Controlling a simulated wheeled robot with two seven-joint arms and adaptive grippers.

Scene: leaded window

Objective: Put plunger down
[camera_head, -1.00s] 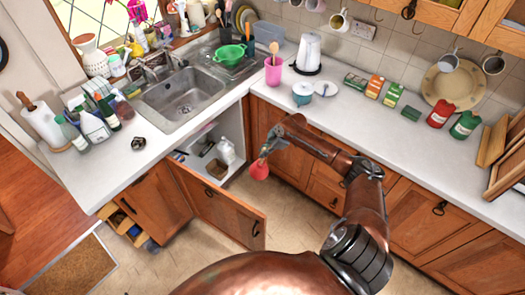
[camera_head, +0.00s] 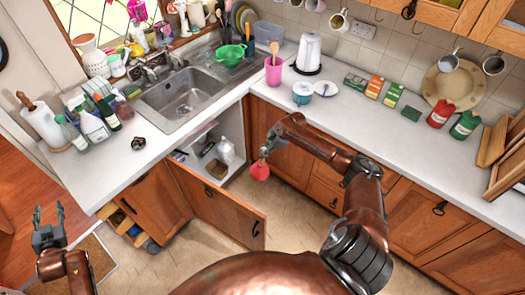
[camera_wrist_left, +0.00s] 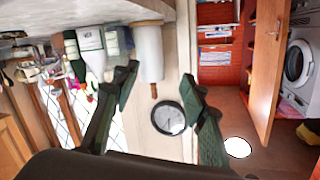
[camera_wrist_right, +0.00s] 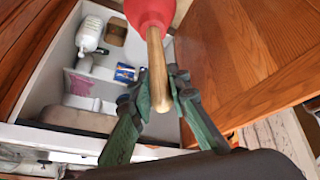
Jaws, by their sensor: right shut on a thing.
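The plunger has a red rubber cup (camera_head: 260,171) and a wooden handle (camera_wrist_right: 158,70). My right gripper (camera_wrist_right: 162,90) is shut on the handle. In the head view, my right gripper (camera_head: 268,150) holds the plunger in the air in front of the open cabinet under the sink, with the cup lowest. My left gripper (camera_head: 48,226) is open and empty at the lower left of the head view, above the floor by the brown mat. Its spread fingers (camera_wrist_left: 158,105) also show in the left wrist view with nothing between them.
The open cabinet (camera_wrist_right: 45,85) holds a white bottle (camera_wrist_right: 89,35) and other small items. Its wooden door (camera_head: 220,205) stands open into the room. The tiled floor (camera_head: 290,215) has free room. Bottles crowd the counter's left end.

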